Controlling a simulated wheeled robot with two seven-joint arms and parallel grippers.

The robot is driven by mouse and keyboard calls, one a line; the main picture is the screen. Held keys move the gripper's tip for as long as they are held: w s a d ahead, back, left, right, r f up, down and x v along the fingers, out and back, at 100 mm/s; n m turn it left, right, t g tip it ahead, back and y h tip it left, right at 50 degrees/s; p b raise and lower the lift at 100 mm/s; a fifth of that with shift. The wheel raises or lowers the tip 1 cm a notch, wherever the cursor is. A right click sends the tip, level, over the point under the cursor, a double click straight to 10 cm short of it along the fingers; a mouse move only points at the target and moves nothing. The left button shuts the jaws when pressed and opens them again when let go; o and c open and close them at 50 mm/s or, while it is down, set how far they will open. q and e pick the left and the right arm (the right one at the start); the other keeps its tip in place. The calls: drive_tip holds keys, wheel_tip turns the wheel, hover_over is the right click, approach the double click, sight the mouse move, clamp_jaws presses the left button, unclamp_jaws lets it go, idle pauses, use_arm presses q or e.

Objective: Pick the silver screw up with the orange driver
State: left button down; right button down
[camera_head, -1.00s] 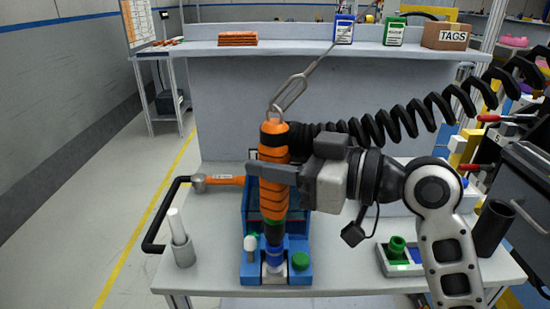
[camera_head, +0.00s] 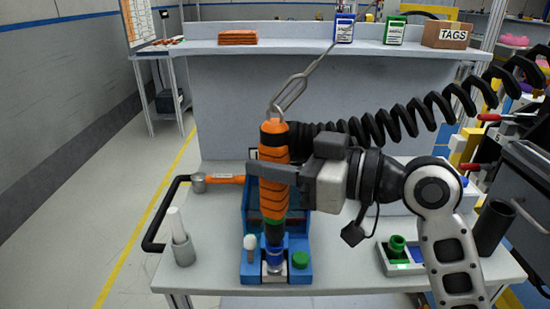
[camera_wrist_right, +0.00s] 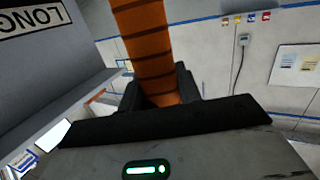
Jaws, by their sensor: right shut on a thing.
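The orange driver (camera_head: 273,205) with black bands stands upright, hanging from a metal hook (camera_head: 292,92) at its top. My right gripper (camera_head: 270,172) is shut around its body; the right wrist view also shows the orange body (camera_wrist_right: 144,40) between the fingers (camera_wrist_right: 160,92). The driver's dark green lower end points down at the front of a blue fixture (camera_head: 250,270). A blue ring shows at its tip, with a small silvery piece (camera_head: 273,268) below. I cannot tell whether this is the silver screw or whether it touches the tip. My left gripper is out of view.
On the fixture, a white-topped piece (camera_head: 250,243) stands left of the tip and a green cap (camera_head: 300,260) right of it. An orange-handled hammer (camera_head: 215,180) lies behind left. A grey cup (camera_head: 183,250) and a small parts tray (camera_head: 385,265) flank the fixture. A black coiled hose (camera_head: 400,122) crosses behind.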

sight(287, 141)
drive_tip(key=shift+f+b, duration=0.45)
drive_tip(key=shift+f, duration=0.2)
idle(0.6)
drive_tip(key=shift+r, duration=0.15)
drive_tip(key=shift+r+p, duration=2.05)
drive_tip(key=shift+r, duration=0.15)
